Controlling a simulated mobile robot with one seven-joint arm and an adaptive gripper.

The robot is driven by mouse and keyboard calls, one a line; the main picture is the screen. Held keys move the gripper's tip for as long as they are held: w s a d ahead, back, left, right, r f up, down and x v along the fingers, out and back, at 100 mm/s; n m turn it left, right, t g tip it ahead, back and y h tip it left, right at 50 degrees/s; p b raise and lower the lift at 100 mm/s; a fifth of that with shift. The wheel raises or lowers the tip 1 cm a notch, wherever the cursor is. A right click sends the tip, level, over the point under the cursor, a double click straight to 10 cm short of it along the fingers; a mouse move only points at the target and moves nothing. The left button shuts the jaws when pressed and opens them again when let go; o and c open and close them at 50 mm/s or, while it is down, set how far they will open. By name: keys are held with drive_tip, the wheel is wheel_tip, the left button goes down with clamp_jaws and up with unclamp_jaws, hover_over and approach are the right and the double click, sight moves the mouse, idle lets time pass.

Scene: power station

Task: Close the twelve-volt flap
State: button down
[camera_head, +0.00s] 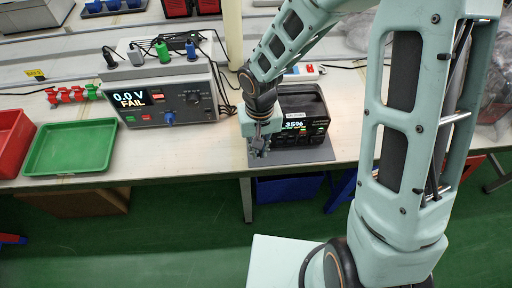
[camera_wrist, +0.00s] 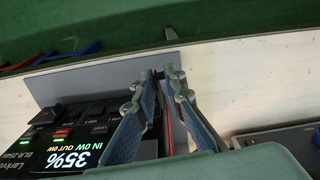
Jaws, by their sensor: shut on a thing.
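The black power station (camera_head: 312,98) stands on a grey mat (camera_head: 318,155) near the table's front edge, its lit screen reading 35%. In the wrist view its front panel (camera_wrist: 98,110) shows dark covers, buttons and small red and green lights. My gripper (camera_head: 259,152) is at the left side of the power station's front in the head view. In the wrist view my gripper (camera_wrist: 165,73) has its fingertips close together on a small dark piece, apparently the twelve-volt flap (camera_wrist: 158,75). The fingers hide most of it, and I cannot tell its angle.
A grey test unit (camera_head: 165,95) reading 0.0 V FAIL stands to the left, with plugs and cables on top. A green tray (camera_head: 72,147) and a red bin (camera_head: 12,140) are farther left. A white power strip (camera_head: 300,72) lies behind. The table front between tester and mat is clear.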

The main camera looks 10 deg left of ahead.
drive_tip(key=n, duration=0.3)
drive_tip(key=d+n+p, duration=0.1)
drive_tip(key=shift+w+d+r+n, duration=0.1)
drive_tip(key=shift+w+n, duration=0.15)
drive_tip(key=shift+n, duration=0.05)
drive_tip(key=shift+w+d+n+p, duration=0.25)
drive_tip(key=shift+n+p, duration=0.1)
drive_tip(key=shift+n, duration=0.7)
drive_tip(key=shift+w+d+n+p, duration=0.1)
drive_tip(key=shift+d+n+p, duration=0.2)
drive_tip(key=shift+n, duration=0.75)
drive_tip(key=c, duration=2)
unclamp_jaws()
drive_tip(key=shift+c, duration=0.2)
